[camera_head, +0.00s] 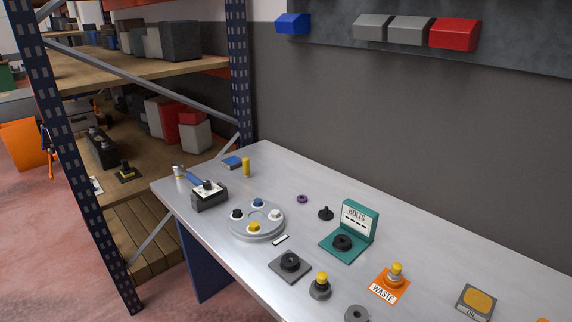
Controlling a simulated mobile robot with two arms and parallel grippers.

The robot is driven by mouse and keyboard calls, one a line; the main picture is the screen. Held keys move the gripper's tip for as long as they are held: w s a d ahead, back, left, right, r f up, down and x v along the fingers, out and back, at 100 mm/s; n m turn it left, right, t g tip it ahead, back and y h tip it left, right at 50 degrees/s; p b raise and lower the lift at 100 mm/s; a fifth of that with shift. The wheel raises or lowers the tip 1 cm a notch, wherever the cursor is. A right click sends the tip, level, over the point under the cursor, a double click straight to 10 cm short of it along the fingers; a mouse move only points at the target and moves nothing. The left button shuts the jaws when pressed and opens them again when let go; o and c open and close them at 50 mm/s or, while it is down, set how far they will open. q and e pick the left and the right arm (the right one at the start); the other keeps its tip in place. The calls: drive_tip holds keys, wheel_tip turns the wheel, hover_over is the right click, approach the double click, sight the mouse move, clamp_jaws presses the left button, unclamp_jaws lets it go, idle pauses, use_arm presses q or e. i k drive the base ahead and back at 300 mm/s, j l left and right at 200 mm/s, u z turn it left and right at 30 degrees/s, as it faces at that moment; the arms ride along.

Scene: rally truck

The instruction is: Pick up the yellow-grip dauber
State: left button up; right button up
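A round grey holder (257,236) on the metal table carries several small pieces with coloured tops: black, blue, white and a yellow one (254,227) at its front. Two other yellow-topped pieces are in view: one on a dark round base (321,281) at the front of the table, and one on the orange WASTE stand (396,270). A plain yellow cylinder (246,166) stands at the far end. I cannot tell for sure which is the yellow-grip dauber. Neither of my grippers is in view.
A shelf rack (133,72) stands at left; a grey wall backs the table.

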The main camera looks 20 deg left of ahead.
sight(245, 166)
drive_tip(key=i+j+z, duration=0.3)
drive_tip(key=j, duration=0.4)
drive_tip(key=j+z, duration=0.3)
drive_tip(key=j, duration=0.4)
drive_tip(key=i+j+z, duration=0.15)
drive_tip(key=j+z, duration=0.15)
drive_tip(key=j, duration=0.45)
